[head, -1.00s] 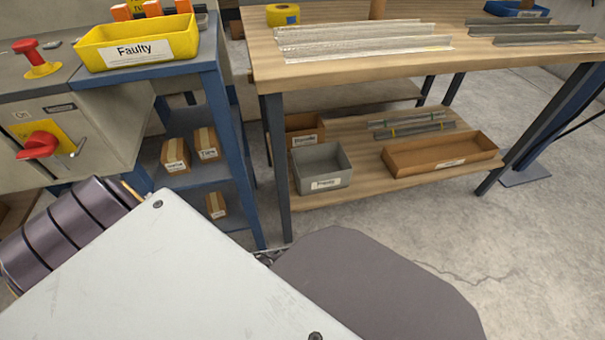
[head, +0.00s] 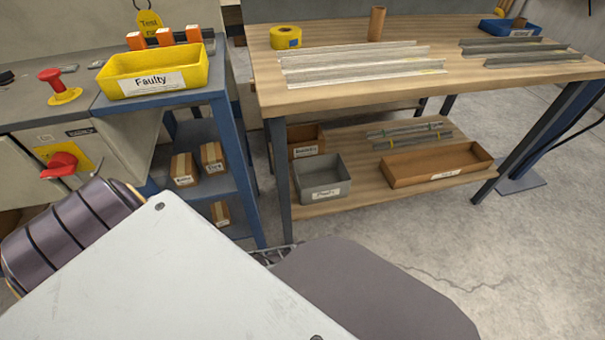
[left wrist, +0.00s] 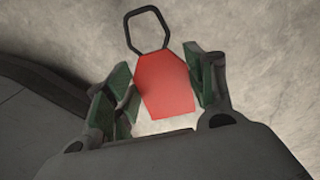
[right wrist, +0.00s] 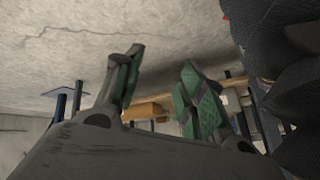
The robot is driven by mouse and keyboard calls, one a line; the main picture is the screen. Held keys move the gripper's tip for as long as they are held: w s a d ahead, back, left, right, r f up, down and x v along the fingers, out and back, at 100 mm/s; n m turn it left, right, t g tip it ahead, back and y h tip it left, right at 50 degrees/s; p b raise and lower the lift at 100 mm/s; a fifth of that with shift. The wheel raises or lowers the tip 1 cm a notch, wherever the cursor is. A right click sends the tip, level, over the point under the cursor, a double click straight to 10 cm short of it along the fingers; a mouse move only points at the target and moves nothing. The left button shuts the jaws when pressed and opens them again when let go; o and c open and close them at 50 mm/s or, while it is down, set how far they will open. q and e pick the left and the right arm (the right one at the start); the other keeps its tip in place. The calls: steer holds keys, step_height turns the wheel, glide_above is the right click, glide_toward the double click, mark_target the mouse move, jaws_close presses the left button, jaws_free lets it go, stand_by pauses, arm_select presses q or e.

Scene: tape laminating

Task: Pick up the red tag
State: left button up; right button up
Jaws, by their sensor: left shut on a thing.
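The red tag (left wrist: 164,84), with a dark wire loop at its top, is between the green-padded fingers of my left gripper (left wrist: 163,92) in the left wrist view. The gripper is shut on it, and bare floor shows behind it. My right gripper (right wrist: 162,92) is open and empty in the right wrist view, with a wide gap between its green pads. Neither gripper nor the red tag shows in the head view.
A yellow bin marked Faulty (head: 153,84) stands on a blue shelf unit, left. Behind it hangs a yellow tag (head: 149,24). A wooden table (head: 370,96) holds metal strips (head: 360,64) and yellow tape (head: 286,37). A red button (head: 51,76) is far left.

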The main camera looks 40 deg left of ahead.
steer(key=shift+w+r+p, duration=0.2)
steer(key=shift+r+p, duration=0.15)
steer(key=shift+r, duration=0.7)
steer(key=shift+s+d+f, duration=0.15)
steer(key=shift+d+f, duration=0.05)
steer(key=shift+f, duration=0.05)
steer(key=shift+f, duration=0.15)
